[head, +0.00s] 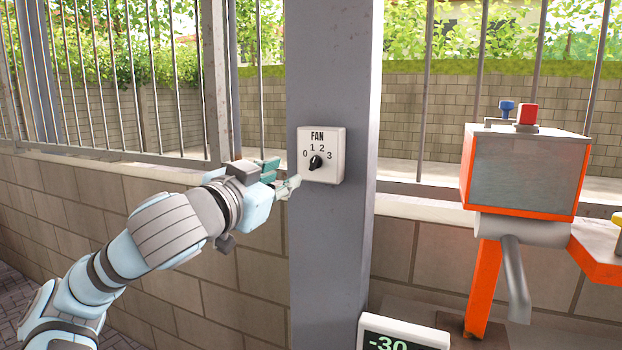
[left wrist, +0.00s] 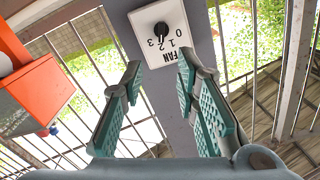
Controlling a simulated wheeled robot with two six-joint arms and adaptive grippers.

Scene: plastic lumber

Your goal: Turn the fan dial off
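A white fan panel (head: 334,172) marked FAN, with numbers 0 to 3, is fixed to the grey post (head: 330,250) in the head view. Its black dial (head: 316,163) sits in the middle below the numbers; I cannot tell surely which number it points to. The panel shows upside down in the left wrist view, with the dial (left wrist: 161,29) at the top, beyond the fingertips. My left gripper (head: 282,174) is just left of the panel, open and empty, apart from the dial. It also shows in the left wrist view (left wrist: 160,62). My right gripper is not in view.
An orange and grey machine (head: 520,175) with red and blue parts on top stands at the right. A display (head: 405,334) reading -30 is at the bottom. A low block wall (head: 240,300) and metal railings (head: 215,80) lie behind the post.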

